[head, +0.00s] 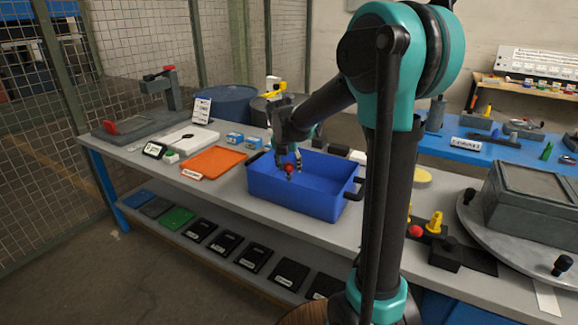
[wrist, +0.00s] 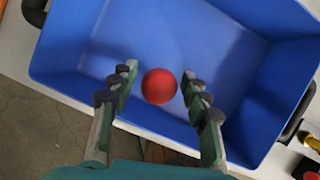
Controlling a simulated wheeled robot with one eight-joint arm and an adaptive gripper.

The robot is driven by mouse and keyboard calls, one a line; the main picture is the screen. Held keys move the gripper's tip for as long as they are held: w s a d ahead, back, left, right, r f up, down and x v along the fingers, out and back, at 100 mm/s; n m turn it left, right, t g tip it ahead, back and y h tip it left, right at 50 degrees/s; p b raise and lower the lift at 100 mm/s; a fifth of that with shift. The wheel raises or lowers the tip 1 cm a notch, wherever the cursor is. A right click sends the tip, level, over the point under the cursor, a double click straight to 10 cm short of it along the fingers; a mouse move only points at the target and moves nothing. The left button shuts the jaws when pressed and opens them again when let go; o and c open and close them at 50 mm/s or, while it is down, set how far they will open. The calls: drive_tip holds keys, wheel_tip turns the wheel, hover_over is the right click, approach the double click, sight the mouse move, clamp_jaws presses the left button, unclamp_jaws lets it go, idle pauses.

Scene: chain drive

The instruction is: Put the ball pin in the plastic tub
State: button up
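The ball pin (head: 290,168) shows as a red ball between the fingers of my gripper (head: 291,164), over the plastic tub (head: 300,197). The tub is blue, rectangular and open, with black handles. In the wrist view the red ball of the pin (wrist: 159,86) lies midway between the fingertips of my gripper (wrist: 158,82), with a visible gap on each side. My gripper is open there. The tub's floor and walls (wrist: 255,75) surround the ball in that view. The pin's shaft is hidden, and I cannot tell how high the ball is above the tub floor.
The tub stands on a grey bench. An orange tray (head: 214,162) lies to its left, with small blue boxes (head: 235,138) behind. To the right are another red ball (head: 388,230), a yellow part (head: 435,222) and a large grey block (head: 540,200).

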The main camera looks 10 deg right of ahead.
drive_tip(key=shift+r, duration=0.1)
drive_tip(key=v, duration=1.2)
